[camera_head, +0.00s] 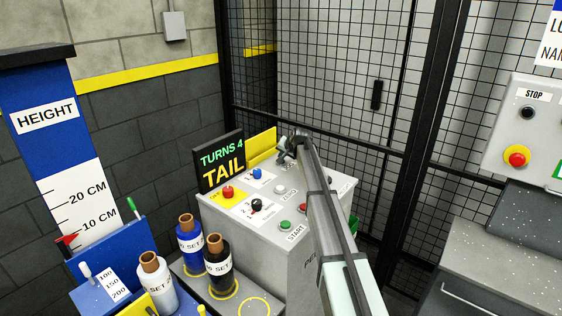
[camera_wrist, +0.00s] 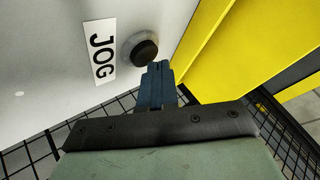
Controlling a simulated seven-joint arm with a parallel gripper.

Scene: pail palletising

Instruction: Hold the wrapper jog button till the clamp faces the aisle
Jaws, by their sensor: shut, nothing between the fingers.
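The jog button (camera_wrist: 140,50) is a round dark knob on a pale panel beside the JOG label (camera_wrist: 102,52) in the wrist view. My gripper (camera_wrist: 158,68) is shut and empty, its blue fingertips beside the button's lower right edge. I cannot tell whether they touch it. In the head view my gripper (camera_head: 283,154) is over the far edge of the grey control box (camera_head: 262,240); I cannot make out the jog button there. The display (camera_head: 221,160) on the box reads TURNS 4 and TAIL. I cannot make out the clamp in either view.
The box top carries several other controls, including a red button (camera_head: 228,192), a blue knob (camera_head: 257,173) and a green START button (camera_head: 286,224). Film rolls (camera_head: 218,262) stand at the front left. A black mesh fence (camera_head: 335,75) rises behind. A STOP box (camera_head: 522,125) is at right.

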